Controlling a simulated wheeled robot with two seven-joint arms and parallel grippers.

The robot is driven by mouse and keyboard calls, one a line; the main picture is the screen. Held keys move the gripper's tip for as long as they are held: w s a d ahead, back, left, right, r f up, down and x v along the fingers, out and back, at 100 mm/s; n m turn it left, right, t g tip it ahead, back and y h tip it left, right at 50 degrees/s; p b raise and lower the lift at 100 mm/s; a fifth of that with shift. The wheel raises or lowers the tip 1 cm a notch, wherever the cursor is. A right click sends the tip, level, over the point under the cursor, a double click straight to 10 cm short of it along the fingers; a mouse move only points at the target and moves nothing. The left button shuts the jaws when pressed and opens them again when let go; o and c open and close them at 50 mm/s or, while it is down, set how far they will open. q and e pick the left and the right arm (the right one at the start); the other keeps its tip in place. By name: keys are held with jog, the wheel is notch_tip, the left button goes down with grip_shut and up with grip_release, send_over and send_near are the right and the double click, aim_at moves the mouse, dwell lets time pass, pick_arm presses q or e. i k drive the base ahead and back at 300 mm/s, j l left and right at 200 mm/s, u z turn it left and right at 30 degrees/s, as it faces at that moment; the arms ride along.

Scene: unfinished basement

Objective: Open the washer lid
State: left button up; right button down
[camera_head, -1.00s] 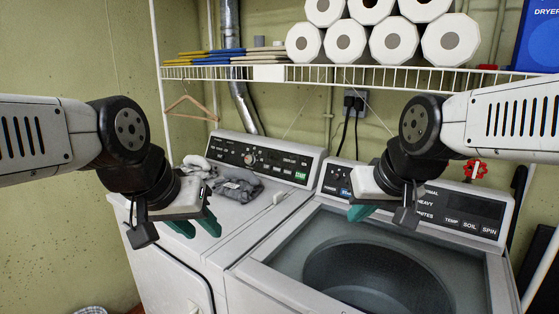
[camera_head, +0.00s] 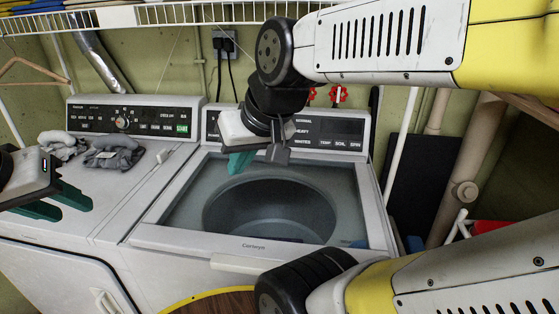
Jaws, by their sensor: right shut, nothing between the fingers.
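The washer (camera_head: 381,225) is the white top-loader in the middle. Its lid (camera_head: 160,238) appears to lie flat and shut, with a pale frame around a large clear window. The dark round tub shows through the window. A pale ledge (camera_head: 235,264) juts out at the front below the brand lettering. My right gripper (camera_head: 240,163) is shut and empty, in front of the washer's control panel and over the lid's back left part; I cannot tell its height. My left gripper (camera_head: 58,203), partly cut off at the left edge, has its teal fingers apart over the dryer side.
A white dryer (camera_head: 40,240) with grey cloths (camera_head: 113,155) on top stands left of the washer. Pipes (camera_head: 465,180) and a dark panel stand to the right. A round wooden top (camera_head: 215,303) with a yellow rim is in front. My arm links fill the right side.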

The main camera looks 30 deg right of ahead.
aim_at(256, 257)
jog(key=k+j+u, duration=0.25)
jog(key=k, duration=0.25)
jog(key=k+j+u, duration=0.25)
jog(key=k, duration=0.25)
